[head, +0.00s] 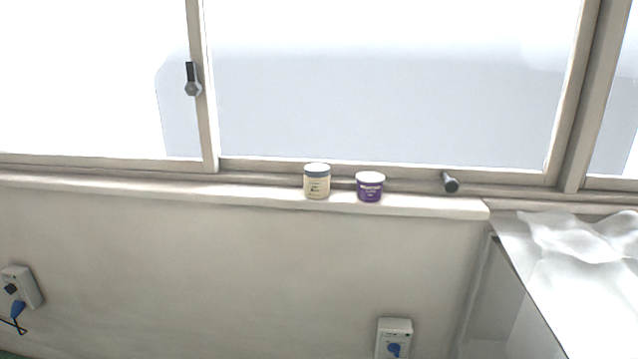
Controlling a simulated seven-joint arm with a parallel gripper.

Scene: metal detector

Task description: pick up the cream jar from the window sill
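Two small jars stand upright side by side on the white window sill (240,195) in the head view. The left one is a cream-coloured jar (317,187) with a grey-blue lid and dark print on its front. Just to its right, with a small gap, is a purple jar (369,190) with a white lid and light lettering. Both stand close to the window frame behind them. My gripper is not in view.
A dark window handle (450,182) juts out right of the jars; another handle (192,80) is on the left frame. A counter with crumpled clear plastic (585,240) is at the right. Wall sockets (394,338) sit below. The sill left of the jars is clear.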

